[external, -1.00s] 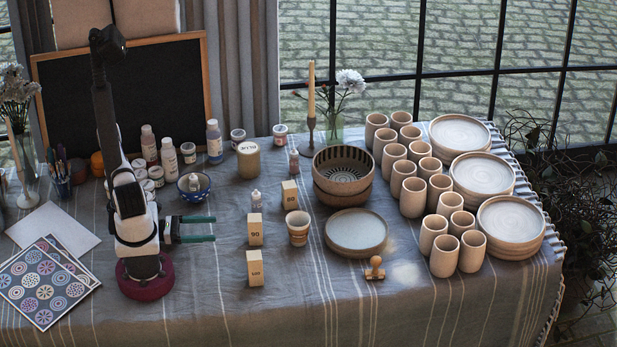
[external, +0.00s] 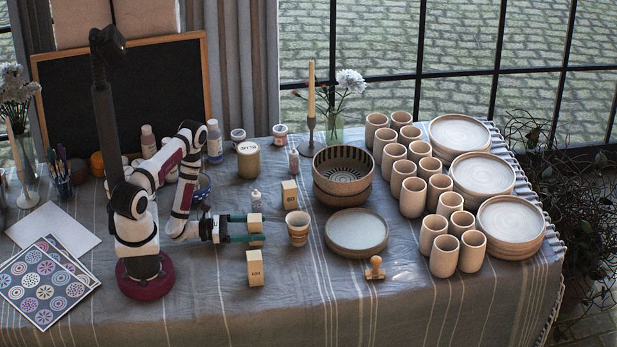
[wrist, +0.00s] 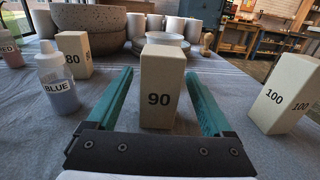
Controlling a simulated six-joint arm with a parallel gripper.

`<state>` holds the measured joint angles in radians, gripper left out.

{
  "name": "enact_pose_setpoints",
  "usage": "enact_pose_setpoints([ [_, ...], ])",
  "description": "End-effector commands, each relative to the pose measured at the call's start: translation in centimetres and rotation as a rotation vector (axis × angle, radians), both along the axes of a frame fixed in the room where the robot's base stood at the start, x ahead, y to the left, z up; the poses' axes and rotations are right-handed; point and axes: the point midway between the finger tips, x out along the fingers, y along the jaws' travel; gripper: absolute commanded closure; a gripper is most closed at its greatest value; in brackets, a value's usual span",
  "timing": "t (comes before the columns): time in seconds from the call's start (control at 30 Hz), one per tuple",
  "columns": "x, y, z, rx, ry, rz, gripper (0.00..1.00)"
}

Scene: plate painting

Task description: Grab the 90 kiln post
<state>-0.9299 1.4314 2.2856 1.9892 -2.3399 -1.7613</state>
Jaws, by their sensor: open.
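The 90 kiln post (wrist: 160,80) is a beige upright block marked "90". It stands on the cloth between the two green fingers of my gripper (wrist: 160,98) in the wrist view, with a gap visible on each side. My gripper is open and low over the table. In the external view the fingers of my gripper (external: 248,228) reach either side of the 90 post (external: 255,221), and they hide part of it.
The 100 post (external: 255,268) stands in front and the 80 post (external: 290,193) behind. A blue paint bottle (wrist: 57,80) stands left in the wrist view. A cup (external: 298,228) stands just beyond the 90 post. A round plate (external: 356,231) lies farther right.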

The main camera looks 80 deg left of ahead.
Motion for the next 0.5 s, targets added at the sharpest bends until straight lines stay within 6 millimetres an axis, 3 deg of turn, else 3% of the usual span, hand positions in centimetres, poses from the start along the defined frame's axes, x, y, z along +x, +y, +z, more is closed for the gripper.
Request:
enact_pose_setpoints([
  [0.13, -0.04, 0.03, 0.00, 0.000, 0.000, 0.001, 0.17],
  [0.5, -0.07, 0.04, -0.01, 0.000, 0.000, 0.000, 0.83],
])
